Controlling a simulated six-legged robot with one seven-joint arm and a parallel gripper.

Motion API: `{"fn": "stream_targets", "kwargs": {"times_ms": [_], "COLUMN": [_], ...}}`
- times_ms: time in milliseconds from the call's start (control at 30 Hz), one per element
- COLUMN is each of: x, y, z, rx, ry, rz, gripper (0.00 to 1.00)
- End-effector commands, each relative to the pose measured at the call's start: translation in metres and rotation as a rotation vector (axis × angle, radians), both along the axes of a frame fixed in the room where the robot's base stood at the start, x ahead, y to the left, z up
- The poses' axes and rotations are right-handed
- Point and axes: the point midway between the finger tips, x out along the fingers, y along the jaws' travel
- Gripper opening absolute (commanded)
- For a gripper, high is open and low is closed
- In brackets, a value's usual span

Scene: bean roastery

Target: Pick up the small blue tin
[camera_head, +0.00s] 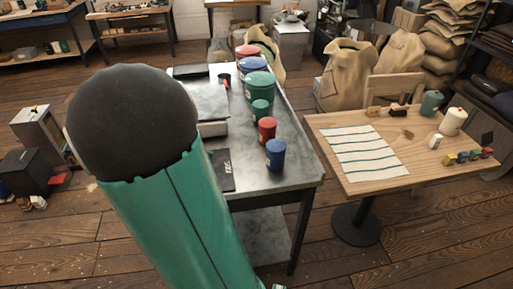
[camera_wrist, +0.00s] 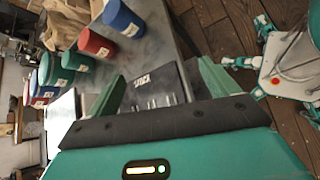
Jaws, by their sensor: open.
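The small blue tin (camera_head: 275,155) stands upright near the front right corner of the metal table (camera_head: 300,180). It also shows in the wrist view (camera_wrist: 124,20) at the top edge, partly cut off. A small red tin (camera_head: 267,130) stands just behind it. My gripper (camera_wrist: 158,88) is open and empty, its two green fingers apart, with the blue tin beyond them at upper left. Between the fingers a black notebook-like item (camera_wrist: 157,86) shows on the table. In the head view my arm hides the gripper.
Behind the red tin stand a small green tin (camera_head: 260,110), a large green tin (camera_head: 259,86), a large blue tin (camera_head: 251,67) and a red tin (camera_head: 247,51). A wooden table (camera_head: 425,170) with a striped cloth (camera_head: 363,153) is at right, across a narrow gap.

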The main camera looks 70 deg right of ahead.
Motion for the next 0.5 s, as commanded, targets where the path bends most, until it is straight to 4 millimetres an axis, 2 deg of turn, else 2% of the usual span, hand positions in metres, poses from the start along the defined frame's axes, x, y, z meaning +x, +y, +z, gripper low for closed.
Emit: {"fn": "stream_targets", "kwargs": {"times_ms": [33, 100, 300, 400, 500], "x": [-0.009, -0.02, -0.051, -0.061, -0.066], "y": [-0.021, -0.048, -0.116, -0.137, -0.149], "z": [-0.01, -0.018, -0.044, -0.054, -0.059], "rx": [-0.014, -0.033, -0.063, -0.068, -0.07], "ry": [0.092, 0.219, 0.568, 0.689, 0.761], "rz": [-0.004, 0.006, 0.043, 0.064, 0.078], "gripper": [0.87, 0.87, 0.87, 0.87, 0.87]}}
